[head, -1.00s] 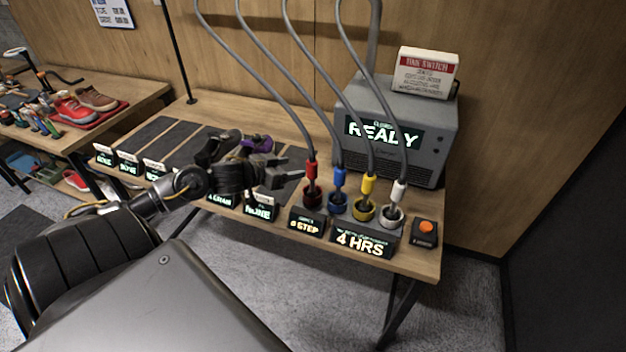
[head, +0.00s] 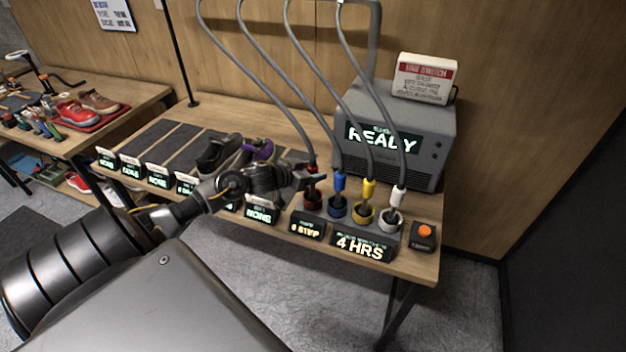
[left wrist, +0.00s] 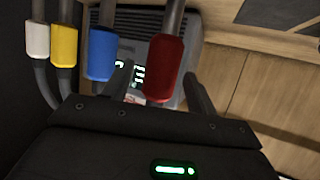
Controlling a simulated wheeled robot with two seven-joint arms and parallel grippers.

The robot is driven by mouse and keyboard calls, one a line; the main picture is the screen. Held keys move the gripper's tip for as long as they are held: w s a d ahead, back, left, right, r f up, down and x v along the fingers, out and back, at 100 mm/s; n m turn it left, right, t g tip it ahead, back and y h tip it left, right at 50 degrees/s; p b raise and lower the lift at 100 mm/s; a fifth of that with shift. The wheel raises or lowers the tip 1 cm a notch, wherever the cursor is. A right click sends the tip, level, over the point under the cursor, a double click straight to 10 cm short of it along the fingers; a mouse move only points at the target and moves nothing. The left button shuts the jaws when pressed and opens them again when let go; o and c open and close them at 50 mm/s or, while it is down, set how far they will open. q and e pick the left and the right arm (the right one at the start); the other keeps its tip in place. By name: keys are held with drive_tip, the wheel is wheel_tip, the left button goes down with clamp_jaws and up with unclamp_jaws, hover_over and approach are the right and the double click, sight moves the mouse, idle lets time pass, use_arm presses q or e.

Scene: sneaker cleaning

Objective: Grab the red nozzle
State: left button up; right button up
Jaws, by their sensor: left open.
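The red nozzle (head: 311,168) stands upright in its red-rimmed holder (head: 312,202) on the wooden bench, a grey hose rising from its top. My left gripper (head: 314,180) is at the nozzle, its fingers partly covering it in the head view. In the left wrist view the red nozzle (left wrist: 164,68) shows between the two open fingers of my left gripper (left wrist: 157,75), nearer the right one. I cannot tell whether a finger touches it. My right gripper is not in view.
Blue (head: 339,184), yellow (head: 368,190) and white nozzles (head: 397,198) stand close to the right. A grey machine reading READY (head: 405,120) is behind them. An orange button (head: 425,231) sits at the bench's right end. Dark shoes (head: 215,152) lie on the bench to the left.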

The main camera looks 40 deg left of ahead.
use_arm(q)
drive_tip(key=x, duration=0.2)
drive_tip(key=shift+w+d, duration=0.1)
drive_tip(key=shift+w, duration=0.25)
drive_tip(key=shift+s, duration=0.15)
drive_tip(key=shift+c, duration=0.9)
clamp_jaws()
